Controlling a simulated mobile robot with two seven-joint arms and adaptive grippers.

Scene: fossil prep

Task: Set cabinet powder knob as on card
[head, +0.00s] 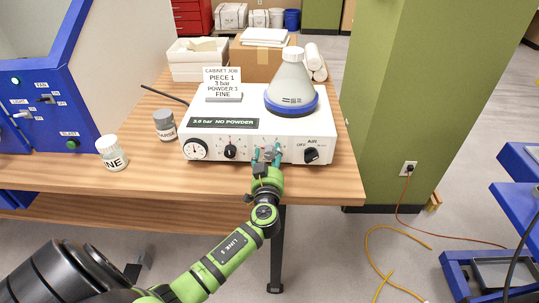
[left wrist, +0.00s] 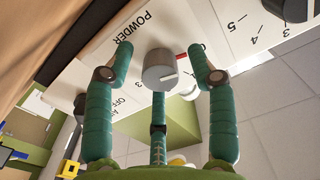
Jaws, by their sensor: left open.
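The white blasting cabinet unit (head: 205,120) stands on the wooden table. A card (head: 222,83) on top reads "CABINET JOB, PIECE 1, 3 bar, POWDER 3, FINE". My left gripper (head: 266,154) is at the unit's front, at the powder knob. The fingers are open. A white line shows on the knob, with the label "POWDER" beside it. In the head view the fingers partly hide the knob. My right gripper is not in view.
A black display (head: 222,123) reads about "3.8 bar NO POWDER". Beside the powder knob are a black knob (head: 230,151) and the black air switch (head: 311,155). A grey-lidded jar (head: 165,125) and a white jar (head: 112,153) stand left. A white cone-shaped hopper (head: 291,80) sits on top.

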